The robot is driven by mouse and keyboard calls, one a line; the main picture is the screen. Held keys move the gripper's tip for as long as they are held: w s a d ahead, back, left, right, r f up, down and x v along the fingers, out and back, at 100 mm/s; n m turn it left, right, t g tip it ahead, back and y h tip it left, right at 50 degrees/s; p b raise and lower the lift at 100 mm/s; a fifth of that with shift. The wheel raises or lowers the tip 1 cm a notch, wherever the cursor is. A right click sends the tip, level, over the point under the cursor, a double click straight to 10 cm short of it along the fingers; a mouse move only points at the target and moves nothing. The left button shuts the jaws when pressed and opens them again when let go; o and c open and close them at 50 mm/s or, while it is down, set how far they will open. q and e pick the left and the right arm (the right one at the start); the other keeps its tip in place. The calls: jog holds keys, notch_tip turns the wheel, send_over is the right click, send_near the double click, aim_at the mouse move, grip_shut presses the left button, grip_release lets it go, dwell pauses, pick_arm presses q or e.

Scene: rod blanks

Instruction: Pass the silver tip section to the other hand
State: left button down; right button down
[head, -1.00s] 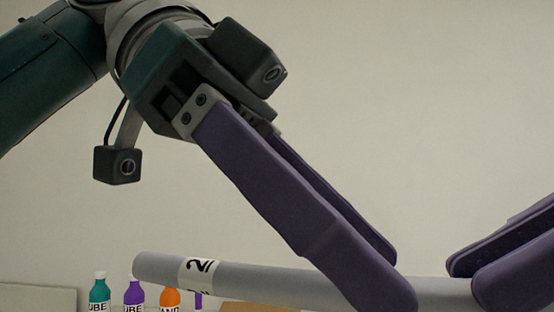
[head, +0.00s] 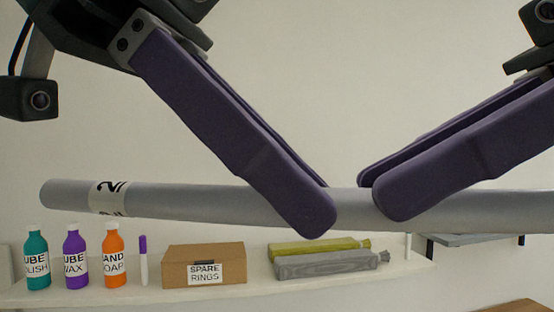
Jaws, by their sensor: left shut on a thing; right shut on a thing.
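The silver tip section (head: 235,202) is a long grey tube lying almost level across the head view, with a white label marked 2 near its left end. Its right end runs out of the picture. My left gripper (head: 318,205) reaches down from the upper left and is shut on the tube near the middle of the view. My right gripper (head: 382,192) comes in from the upper right and is shut on the same tube, just right of the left fingers. A small gap of bare tube shows between the two grippers. The far fingers are partly hidden.
Behind and below is a white shelf (head: 410,268). It holds a teal bottle (head: 37,262), a purple bottle (head: 76,262), an orange bottle (head: 114,260), a marker (head: 143,265), a spare rings box (head: 204,262) and green and grey wrapped bundles (head: 330,265).

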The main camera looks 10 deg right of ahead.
jog(key=c, duration=0.7)
grip_release()
jog(key=shift+d, duration=0.1)
jog(key=shift+d+r, duration=0.2)
jog(key=shift+d, duration=0.1)
jog(key=s+d, duration=0.3)
jog(key=d, duration=0.9)
jog(key=s+a+f+m+h, duration=0.1)
jog(key=f+m+h, duration=0.3)
jog(key=f, duration=0.6)
jog(key=s+a+f+m+h, duration=0.1)
jog(key=s+f+m+h, duration=0.2)
jog(key=f, duration=0.7)
jog(key=s+a+f+m+h, duration=0.1)
jog(key=f+m+h, duration=0.3)
jog(key=f, duration=0.6)
jog(key=shift+s+a+m+t+h, duration=0.15)
jog(key=shift+s+m+t+h, duration=0.2)
jog(key=shift+s+m, duration=0.7)
